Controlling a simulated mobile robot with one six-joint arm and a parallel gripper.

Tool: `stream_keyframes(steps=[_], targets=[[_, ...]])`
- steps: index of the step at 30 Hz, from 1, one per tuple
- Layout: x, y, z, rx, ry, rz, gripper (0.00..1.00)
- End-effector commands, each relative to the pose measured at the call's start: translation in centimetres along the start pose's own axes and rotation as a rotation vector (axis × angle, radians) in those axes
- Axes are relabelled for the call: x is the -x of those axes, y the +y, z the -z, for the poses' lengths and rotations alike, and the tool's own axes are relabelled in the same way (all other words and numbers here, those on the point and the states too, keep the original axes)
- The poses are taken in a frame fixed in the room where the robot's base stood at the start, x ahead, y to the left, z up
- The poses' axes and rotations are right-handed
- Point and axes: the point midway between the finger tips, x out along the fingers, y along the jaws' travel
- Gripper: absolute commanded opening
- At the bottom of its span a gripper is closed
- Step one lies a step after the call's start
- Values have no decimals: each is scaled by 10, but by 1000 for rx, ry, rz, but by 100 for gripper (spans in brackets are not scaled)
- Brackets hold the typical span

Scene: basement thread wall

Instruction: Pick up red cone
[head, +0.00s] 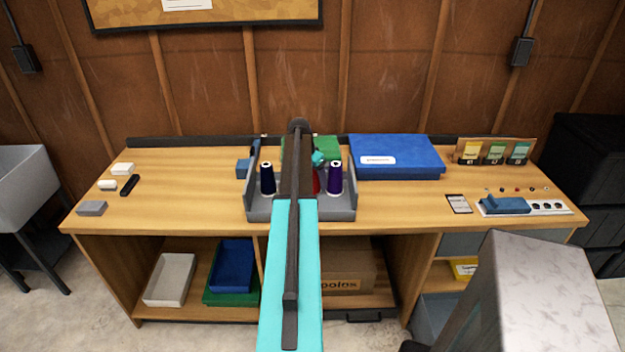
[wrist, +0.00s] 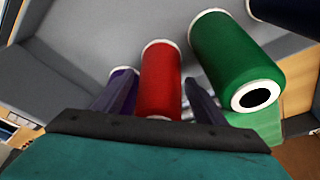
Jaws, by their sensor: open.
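The red cone (wrist: 161,80) stands between the two spread fingers of my gripper (wrist: 160,95) in the wrist view. The fingers are open, one on each side of it, with no clear grip on it. Its end nearest the wrist is hidden by my gripper. In the head view only a narrow strip of the red cone (head: 316,183) shows beside my arm, in a grey tray (head: 258,208) on the bench. My arm hides most of the cone and the fingertips there.
A purple cone (head: 335,178) stands just right of the red one, and a dark navy cone (head: 267,178) stands at the tray's left. In the wrist view a green cone (wrist: 238,62) is close by on the right. A blue box (head: 395,157) lies right of the tray.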

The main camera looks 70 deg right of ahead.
Motion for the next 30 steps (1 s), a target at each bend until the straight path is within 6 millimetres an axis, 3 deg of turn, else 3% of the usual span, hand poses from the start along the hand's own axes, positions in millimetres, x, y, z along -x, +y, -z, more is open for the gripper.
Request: stream_keyframes(steps=[4,12,14,23,30], targets=[[0,0,0,0,0,0,62],[0,-1,0,1,0,0,17],[1,-1,0,1,0,1,13],[3,-1,0,1,1,1,13],[17,-2,5,1,1,2,13]])
